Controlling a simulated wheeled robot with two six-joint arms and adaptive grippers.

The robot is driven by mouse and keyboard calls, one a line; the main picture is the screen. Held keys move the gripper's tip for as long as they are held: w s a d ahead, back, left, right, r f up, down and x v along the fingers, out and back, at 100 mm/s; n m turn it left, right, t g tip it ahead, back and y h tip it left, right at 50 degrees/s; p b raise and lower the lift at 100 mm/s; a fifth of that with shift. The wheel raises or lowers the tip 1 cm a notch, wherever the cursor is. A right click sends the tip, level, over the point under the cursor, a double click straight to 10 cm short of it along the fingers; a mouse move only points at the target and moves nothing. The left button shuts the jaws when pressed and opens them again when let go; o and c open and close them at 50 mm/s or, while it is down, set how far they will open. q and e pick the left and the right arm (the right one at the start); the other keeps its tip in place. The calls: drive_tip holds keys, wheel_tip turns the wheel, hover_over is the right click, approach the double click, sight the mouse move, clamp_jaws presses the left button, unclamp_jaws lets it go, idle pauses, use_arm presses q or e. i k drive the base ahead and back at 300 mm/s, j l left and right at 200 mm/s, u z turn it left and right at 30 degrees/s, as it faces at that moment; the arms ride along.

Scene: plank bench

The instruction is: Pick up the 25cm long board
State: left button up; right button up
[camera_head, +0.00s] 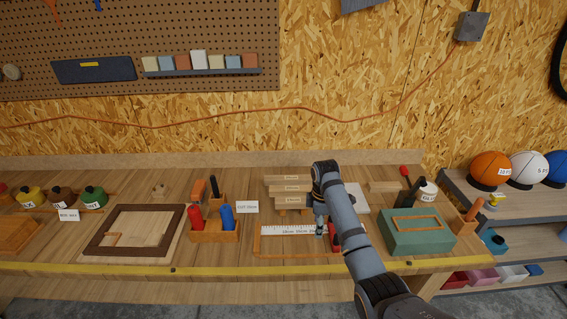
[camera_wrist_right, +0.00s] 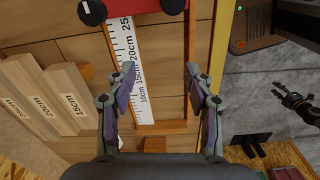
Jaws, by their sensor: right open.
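Three pale boards lie side by side behind the measuring tray. The one labelled 25cm (camera_wrist_right: 18,108) is farthest left in the wrist view, and seems to be the rearmost board (camera_head: 287,178) in the head view. The 20cm board (camera_wrist_right: 42,104) and 15cm board (camera_wrist_right: 70,100) lie beside it. My right gripper (camera_wrist_right: 160,74) is open and empty above the measuring tray, in front of the boards; it shows in the head view too (camera_head: 320,225). My left gripper (camera_wrist_right: 295,100) appears small at the right of the wrist view, away from the boards; its jaw opening is unclear.
A wooden-framed measuring tray (camera_head: 262,240) with a white scale (camera_head: 285,232) lies below my right gripper. A red piece with black knobs (camera_wrist_right: 135,8) sits on it. A holder with red and blue handles (camera_head: 216,236) stands left, a green box (camera_head: 400,238) right.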

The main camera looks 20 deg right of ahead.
sight(295, 179)
drive_tip(key=i, duration=1)
